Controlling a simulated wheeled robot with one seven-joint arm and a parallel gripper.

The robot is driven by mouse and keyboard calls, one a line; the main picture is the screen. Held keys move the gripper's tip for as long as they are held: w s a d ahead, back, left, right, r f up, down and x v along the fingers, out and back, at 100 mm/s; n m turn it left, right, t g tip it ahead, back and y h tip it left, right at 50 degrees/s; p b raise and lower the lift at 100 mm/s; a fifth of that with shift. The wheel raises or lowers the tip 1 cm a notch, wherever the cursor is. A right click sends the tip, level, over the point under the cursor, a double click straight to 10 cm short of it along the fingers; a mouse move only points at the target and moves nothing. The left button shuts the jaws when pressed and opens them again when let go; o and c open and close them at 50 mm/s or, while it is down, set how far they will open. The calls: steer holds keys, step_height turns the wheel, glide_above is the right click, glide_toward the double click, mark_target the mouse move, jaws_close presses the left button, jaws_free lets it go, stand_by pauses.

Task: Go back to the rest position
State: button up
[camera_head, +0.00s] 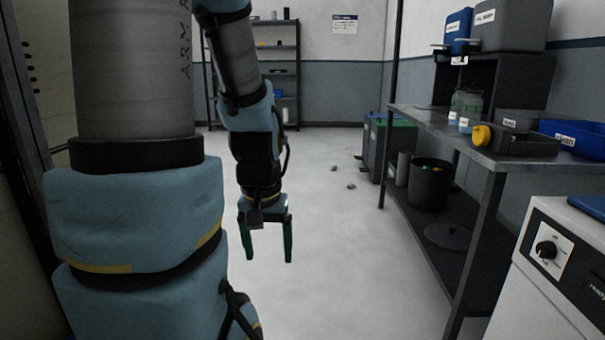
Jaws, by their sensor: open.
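My gripper (268,258) hangs at the end of my arm, left of the picture's middle. It points down at the pale floor. Its two dark green fingers are apart with nothing between them. It touches nothing. My arm links, blue and grey, fill the left side of the view and hide what lies behind them.
A dark workbench (477,160) on the right holds a jar (466,104), a yellow round item (481,135) and a blue bin (572,133). A black bucket (430,186) stands on its lower shelf. A white appliance (549,285) is at the lower right. The middle floor (335,255) is clear.

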step_height(320, 180, up, 25)
steer(key=p, duration=2.2)
steer(key=shift+f, duration=0.2)
